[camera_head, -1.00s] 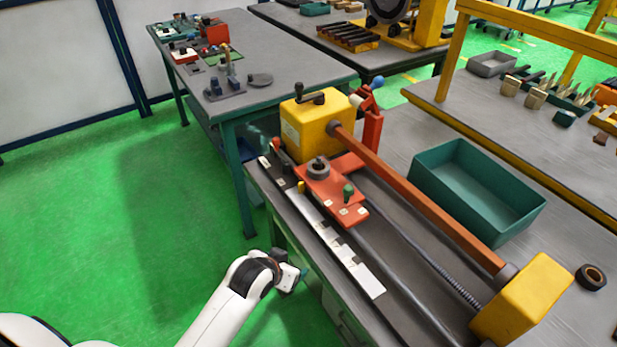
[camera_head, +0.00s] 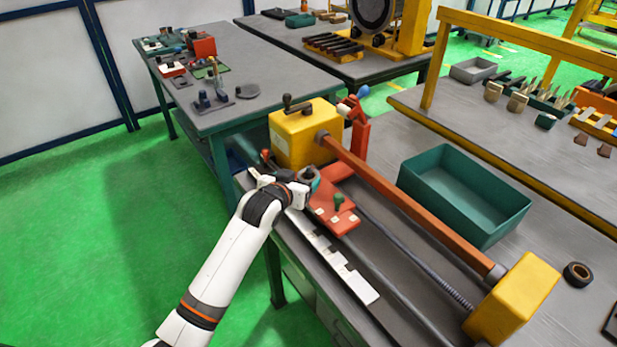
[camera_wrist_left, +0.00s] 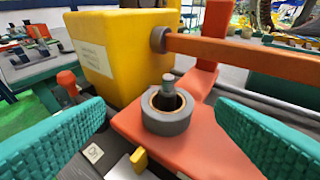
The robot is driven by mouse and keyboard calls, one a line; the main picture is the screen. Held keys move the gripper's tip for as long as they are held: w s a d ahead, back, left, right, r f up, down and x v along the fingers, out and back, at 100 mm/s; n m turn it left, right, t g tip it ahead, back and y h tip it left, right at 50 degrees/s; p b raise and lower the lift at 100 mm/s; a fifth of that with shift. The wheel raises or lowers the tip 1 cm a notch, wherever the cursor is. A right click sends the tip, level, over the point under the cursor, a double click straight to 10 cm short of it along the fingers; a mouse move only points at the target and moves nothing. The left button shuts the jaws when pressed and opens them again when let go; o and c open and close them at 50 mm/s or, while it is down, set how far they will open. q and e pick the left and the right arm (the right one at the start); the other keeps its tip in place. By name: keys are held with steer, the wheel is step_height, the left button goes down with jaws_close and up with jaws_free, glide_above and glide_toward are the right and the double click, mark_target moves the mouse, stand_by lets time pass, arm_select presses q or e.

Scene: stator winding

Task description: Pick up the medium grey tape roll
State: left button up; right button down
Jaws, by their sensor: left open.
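The grey tape roll (camera_head: 309,173) sits around a short upright peg on the orange-red carriage plate (camera_head: 337,214). In the left wrist view the roll (camera_wrist_left: 166,121) shows a tan inner ring and lies centred beyond and between my two teal fingers. My left gripper (camera_head: 298,180) is open and empty, close to the roll from the near left side; in the left wrist view its fingertips (camera_wrist_left: 162,110) stand apart on either side of it. In the head view the gripper partly hides the roll. My right gripper is not in view.
A yellow block (camera_head: 305,137) with a crank stands just behind the roll. An orange bar (camera_head: 410,205) runs from it to the front yellow block (camera_head: 513,298). A red knob (camera_wrist_left: 68,80) is near my left finger. A green bin (camera_head: 465,190) and dark tape roll (camera_head: 578,274) are right.

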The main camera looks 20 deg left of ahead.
mark_target(307, 177)
arm_select(q)
steer(key=shift+s+d+f+p+x, duration=0.1)
steer(key=shift+f+p+x, duration=0.05)
steer(key=shift+x, duration=0.95)
steer(key=shift+s+d+f+p+x, duration=0.1)
steer(key=shift+d+f+p+x, duration=0.1)
steer(key=shift+x, duration=0.9)
steer(key=shift+d+f+p+x, duration=0.1)
steer(key=shift+p+x, duration=0.05)
steer(key=shift+x, duration=0.95)
steer(key=shift+r, duration=0.1)
steer(key=c, duration=1.1)
